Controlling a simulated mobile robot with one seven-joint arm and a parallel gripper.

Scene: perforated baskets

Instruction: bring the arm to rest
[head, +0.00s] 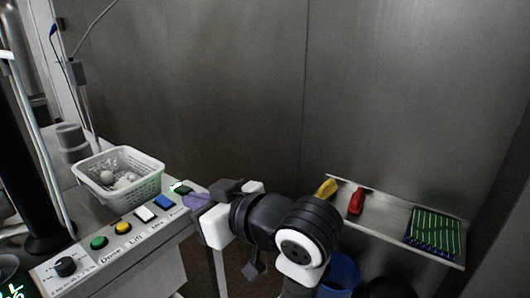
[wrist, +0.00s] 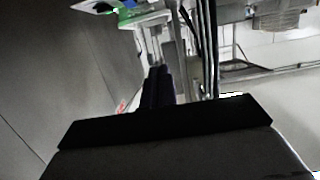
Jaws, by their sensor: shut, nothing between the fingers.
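My arm reaches into the lower middle of the head view, its dark and white links in front of the control panel's right end. My gripper shows in the wrist view (wrist: 157,85) as dark fingers held together, with nothing seen between them. In the head view the arm's own links partly hide the gripper. It is close to the panel's right end; whether it touches the panel I cannot tell.
A white perforated basket (head: 118,178) with pale items stands behind the control panel (head: 110,249), which has coloured buttons and a black knob (head: 65,266). At right, a wall shelf (head: 385,229) holds yellow, red and green items. A blue bin (head: 341,272) stands below.

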